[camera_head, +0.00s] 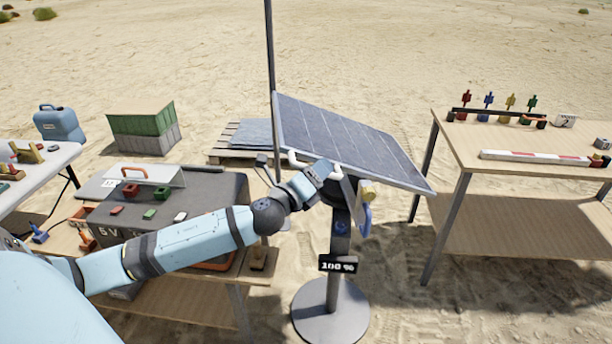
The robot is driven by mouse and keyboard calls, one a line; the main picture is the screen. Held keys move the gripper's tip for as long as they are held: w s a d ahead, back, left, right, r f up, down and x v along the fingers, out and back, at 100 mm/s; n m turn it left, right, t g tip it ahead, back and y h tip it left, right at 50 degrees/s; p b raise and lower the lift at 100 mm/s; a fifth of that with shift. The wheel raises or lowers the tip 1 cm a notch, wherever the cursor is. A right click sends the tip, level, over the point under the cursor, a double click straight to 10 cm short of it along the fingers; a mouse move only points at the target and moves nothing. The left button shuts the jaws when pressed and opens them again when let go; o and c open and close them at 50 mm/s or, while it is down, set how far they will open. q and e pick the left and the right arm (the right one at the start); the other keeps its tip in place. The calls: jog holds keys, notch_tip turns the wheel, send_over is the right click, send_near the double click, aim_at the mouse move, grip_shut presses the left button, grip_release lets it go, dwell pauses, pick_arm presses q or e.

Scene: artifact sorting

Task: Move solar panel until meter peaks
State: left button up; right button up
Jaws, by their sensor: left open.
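The solar panel (345,140) is a dark blue tilted plate on a grey pole with a round base (330,312). It slopes down to the right. A white handle (298,161) shows at its near left edge. The meter (338,264) on the pole is a small black display that reads 100 %. My left arm reaches in from the left, and my left gripper (328,172) is at the panel's near edge beside the handle. It is open; its fingertips are partly hidden, and I cannot tell whether they touch the panel. My right gripper is out of view.
A low table with a grey case (225,195) and small coloured blocks stands under my left arm. A wooden table (500,150) with coloured figures and a striped bar stands right. A green-grey crate (143,128) and pallet (228,153) lie behind. Sand around the base is clear.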

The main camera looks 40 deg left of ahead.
pick_arm(q)
jog(key=s+f+b, duration=0.1)
jog(key=s+b, duration=0.1)
jog(key=s, duration=1.1)
jog(key=shift+s+a+f, duration=0.2)
jog(key=shift+a+f, duration=0.15)
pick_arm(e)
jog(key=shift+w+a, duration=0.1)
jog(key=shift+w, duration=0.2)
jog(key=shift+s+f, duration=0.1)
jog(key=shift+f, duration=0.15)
